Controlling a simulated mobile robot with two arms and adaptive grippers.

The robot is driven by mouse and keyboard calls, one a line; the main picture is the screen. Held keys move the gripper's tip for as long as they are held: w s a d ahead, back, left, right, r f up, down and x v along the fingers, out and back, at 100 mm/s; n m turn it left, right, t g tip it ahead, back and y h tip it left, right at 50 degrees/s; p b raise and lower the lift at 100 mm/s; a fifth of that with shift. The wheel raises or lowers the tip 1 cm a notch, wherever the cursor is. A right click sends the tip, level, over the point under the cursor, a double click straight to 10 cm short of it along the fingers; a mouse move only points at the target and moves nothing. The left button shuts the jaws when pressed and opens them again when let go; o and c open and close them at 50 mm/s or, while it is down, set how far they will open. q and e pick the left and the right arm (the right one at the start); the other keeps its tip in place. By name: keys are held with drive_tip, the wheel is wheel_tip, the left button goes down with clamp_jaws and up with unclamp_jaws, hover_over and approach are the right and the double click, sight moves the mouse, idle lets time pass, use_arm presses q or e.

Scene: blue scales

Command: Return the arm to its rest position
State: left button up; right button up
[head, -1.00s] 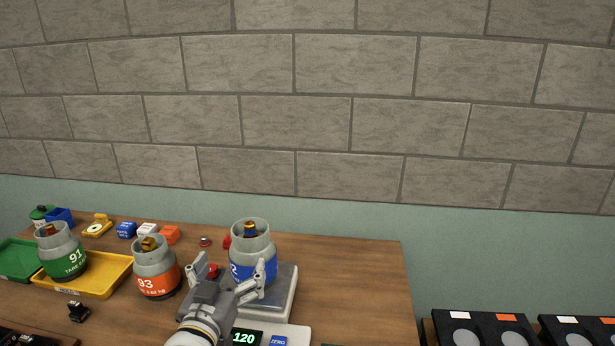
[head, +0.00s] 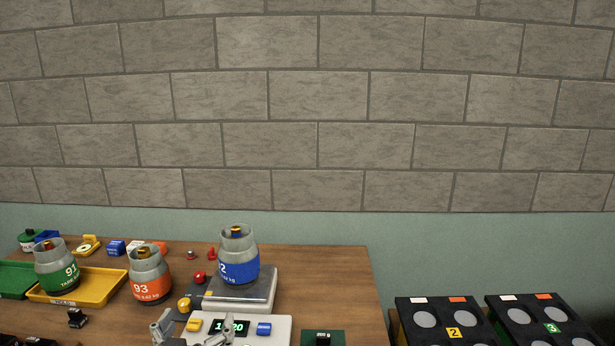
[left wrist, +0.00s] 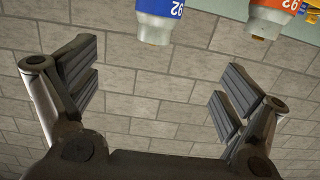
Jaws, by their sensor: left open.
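My left gripper (head: 192,328) is at the bottom edge of the head view, in front of the scale. It is open and empty, and its fingers stand wide apart in the left wrist view (left wrist: 160,100). A blue-banded cylinder (head: 239,262) stands upright on the scale's plate (head: 262,291), apart from the fingers. The scale display (head: 230,327) is lit, partly covered by a finger. In the left wrist view the blue cylinder (left wrist: 158,20) and an orange one (left wrist: 270,14) show upside down at the top. My right gripper is not in view.
An orange-banded cylinder (head: 149,283) stands on the wooden table (head: 335,280). Small blocks and knobs lie behind. Black racks (head: 430,325) stand off the table's right side.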

use_arm(q)
drive_tip(key=s+f+g, duration=0.1)
drive_tip(key=f, duration=0.1)
drive_tip(key=s+f+g, duration=0.1)
drive_tip(key=f, duration=0.4)
drive_tip(key=shift+s+a+g, duration=0.15)
drive_tip(key=shift+s+g, duration=0.25)
drive_tip(key=s+f+g, duration=0.1)
drive_tip(key=s+f, duration=0.2)
drive_tip(key=s, duration=0.1)
drive_tip(key=s+f+g, duration=0.2)
drive_tip(key=s+f, duration=0.2)
drive_tip(key=shift+g, duration=0.3)
drive_tip(key=s+f+m+g, duration=0.1)
drive_tip(key=s+f+g, duration=0.25)
drive_tip(key=s, duration=0.45)
drive_tip(key=s+f+m+g, duration=0.1)
drive_tip(key=s+f+g, duration=0.25)
drive_tip(key=s, duration=0.55)
wheel_tip(320, 180, down, 29)
drive_tip(key=s+g, duration=0.1)
drive_tip(key=s, duration=0.2)
drive_tip(key=s+a+f+g, duration=0.1)
drive_tip(key=s+a+f, duration=0.1)
drive_tip(key=s+f, duration=1.2)
drive_tip(key=shift+s+a+f, duration=0.25)
drive_tip(key=shift+s+a, duration=0.05)
drive_tip(key=shift+s, duration=0.5)
